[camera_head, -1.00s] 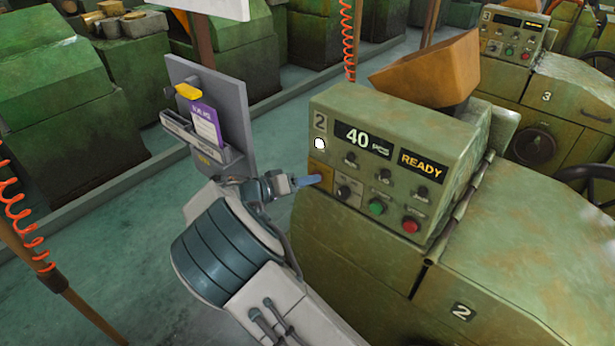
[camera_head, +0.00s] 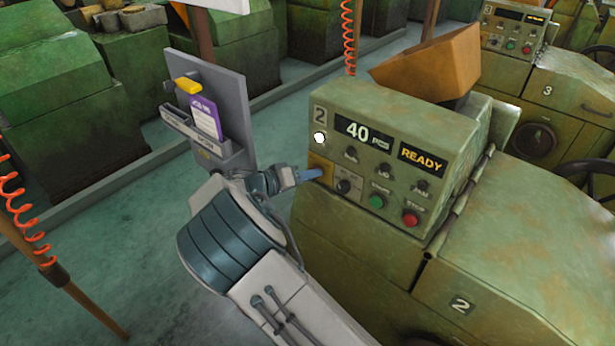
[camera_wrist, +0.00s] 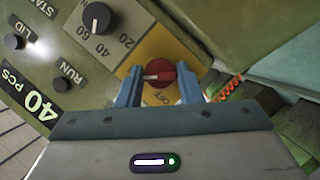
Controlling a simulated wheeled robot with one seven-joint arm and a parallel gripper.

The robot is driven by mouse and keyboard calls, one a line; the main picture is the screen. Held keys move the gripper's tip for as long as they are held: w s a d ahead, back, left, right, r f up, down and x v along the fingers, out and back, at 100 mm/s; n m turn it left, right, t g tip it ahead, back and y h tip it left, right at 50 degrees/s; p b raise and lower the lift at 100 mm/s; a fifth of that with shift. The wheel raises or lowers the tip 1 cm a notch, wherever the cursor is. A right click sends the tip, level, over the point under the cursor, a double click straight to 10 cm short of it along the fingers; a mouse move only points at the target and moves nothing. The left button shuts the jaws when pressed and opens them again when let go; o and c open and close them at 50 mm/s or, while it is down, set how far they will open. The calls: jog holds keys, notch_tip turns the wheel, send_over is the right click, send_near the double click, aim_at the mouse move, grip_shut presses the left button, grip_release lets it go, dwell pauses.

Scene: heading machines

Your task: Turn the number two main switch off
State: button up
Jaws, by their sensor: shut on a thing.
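The number two machine's panel (camera_head: 400,165) carries a yellow plate (camera_head: 320,164) at its lower left. In the wrist view, the main switch is a round red knob (camera_wrist: 160,73) on that yellow plate (camera_wrist: 165,45). A pale mark on the knob points left in that view, and the plate's lettering near the knob is partly hidden. My gripper (camera_wrist: 162,86) has a blue finger on each side of the knob and is shut on it. In the head view, my gripper (camera_head: 312,174) is at the plate and hides the knob.
A black selector knob (camera_head: 343,186), a green start button (camera_head: 377,201) and a red stop button (camera_head: 411,218) sit right of my gripper. The display (camera_head: 422,160) reads READY. A grey stand (camera_head: 235,110) with a purple card stands close left of my arm.

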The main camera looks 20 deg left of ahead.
jog(key=n+t+h+b, duration=0.1)
jog(key=n+b, duration=0.1)
jog(key=n, duration=0.3)
jog(key=n+t+h+b, duration=0.1)
jog(key=n+t+b, duration=0.1)
jog(key=n, duration=0.4)
jog(key=f+n+t+h+b, duration=0.1)
jog(key=n+b, duration=0.1)
jog(key=n, duration=0.3)
jog(key=shift+n+t+h, duration=0.3)
jog(key=shift+t+h, duration=0.1)
dwell(0.5)
jog(key=o, duration=1)
jog(key=shift+s, duration=0.1)
jog(key=b+v, duration=0.4)
jog(key=v, duration=0.9)
jog(key=shift+s+a+f, duration=0.15)
jog(key=shift+s+a, duration=0.1)
